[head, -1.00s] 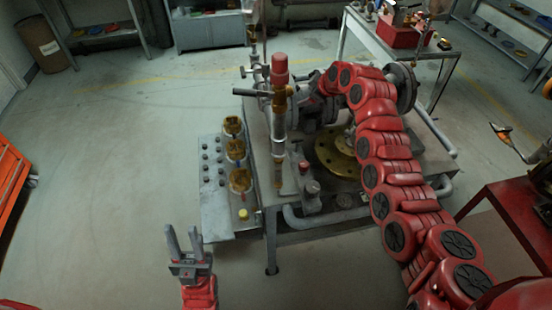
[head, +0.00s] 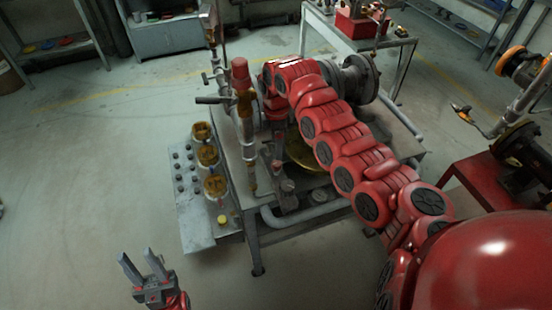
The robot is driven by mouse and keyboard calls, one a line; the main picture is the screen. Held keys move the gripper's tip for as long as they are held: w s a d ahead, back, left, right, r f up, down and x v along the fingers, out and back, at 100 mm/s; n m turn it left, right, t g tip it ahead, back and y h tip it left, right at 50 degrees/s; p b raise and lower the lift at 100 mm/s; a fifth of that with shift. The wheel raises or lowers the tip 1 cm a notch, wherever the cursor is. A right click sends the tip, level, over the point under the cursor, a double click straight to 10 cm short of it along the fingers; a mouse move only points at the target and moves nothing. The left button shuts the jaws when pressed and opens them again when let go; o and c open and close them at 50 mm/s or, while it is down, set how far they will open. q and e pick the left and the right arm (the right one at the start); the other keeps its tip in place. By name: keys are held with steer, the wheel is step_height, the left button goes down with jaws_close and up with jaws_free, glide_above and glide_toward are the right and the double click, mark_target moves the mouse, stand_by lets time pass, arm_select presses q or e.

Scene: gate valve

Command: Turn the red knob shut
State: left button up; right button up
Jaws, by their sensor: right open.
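A red cylindrical knob (head: 240,73) tops the upright brass and steel pipe at the left side of the valve bench. A dark lever sticks out to the left below it. My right arm reaches in from the lower right over the bench. Its red wrist is bent down just right of the upright pipe, apart from the knob as far as I can tell. My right gripper (head: 277,148) points down there, open and partly lost among the pipework. My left gripper (head: 141,264) is open and empty at the lower left, above the floor and away from the bench.
The bench (head: 245,210) carries pipes, a large flange (head: 360,78) and a yellow disc partly hidden by my arm. A panel (head: 190,205) with gauges and buttons adjoins its left side. A red stand (head: 480,185) is at right. The floor at left is clear.

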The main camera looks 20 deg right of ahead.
mark_target(277, 163)
step_height(277, 163, down, 8)
steer(key=shift+f+p, duration=0.2)
steer(key=shift+p, duration=0.65)
jaws_close()
